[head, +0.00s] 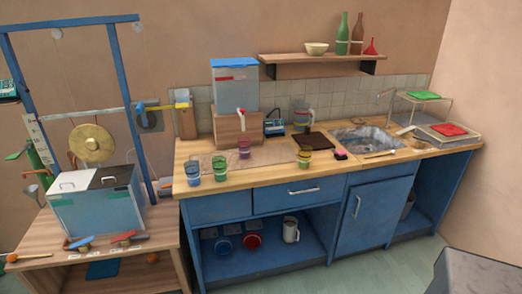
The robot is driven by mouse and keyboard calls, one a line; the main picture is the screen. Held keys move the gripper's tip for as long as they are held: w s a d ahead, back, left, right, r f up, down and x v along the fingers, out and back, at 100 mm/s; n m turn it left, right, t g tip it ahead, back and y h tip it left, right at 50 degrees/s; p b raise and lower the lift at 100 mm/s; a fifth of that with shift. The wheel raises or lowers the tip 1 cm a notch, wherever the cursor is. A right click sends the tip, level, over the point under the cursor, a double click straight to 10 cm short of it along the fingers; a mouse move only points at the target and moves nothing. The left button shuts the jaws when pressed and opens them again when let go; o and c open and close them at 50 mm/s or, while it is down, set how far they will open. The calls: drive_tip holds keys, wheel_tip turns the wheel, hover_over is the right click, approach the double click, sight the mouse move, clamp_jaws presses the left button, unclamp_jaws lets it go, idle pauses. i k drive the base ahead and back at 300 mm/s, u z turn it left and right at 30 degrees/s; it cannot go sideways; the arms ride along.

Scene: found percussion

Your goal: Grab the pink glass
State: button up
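A small pinkish-purple glass (244,148) stands upright on the wooden counter (265,178), in front of the wooden box under the clear tank. It is the only glass of a pinkish colour. A green glass (220,168) and a blue glass (192,172) stand to its left, nearer the counter's front edge. A yellow glass (304,157) stands to its right. My gripper is not in view.
A sink (366,139) is at right. A side table with a white tank (98,203) and blue frame stands left. Floor shows at lower right.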

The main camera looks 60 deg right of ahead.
sight(244, 148)
drive_tip(key=z, duration=1)
drive_tip(key=i, duration=0.55)
drive_tip(key=u, duration=0.05)
drive_tip(key=k, duration=0.6)
drive_tip(key=u, duration=0.05)
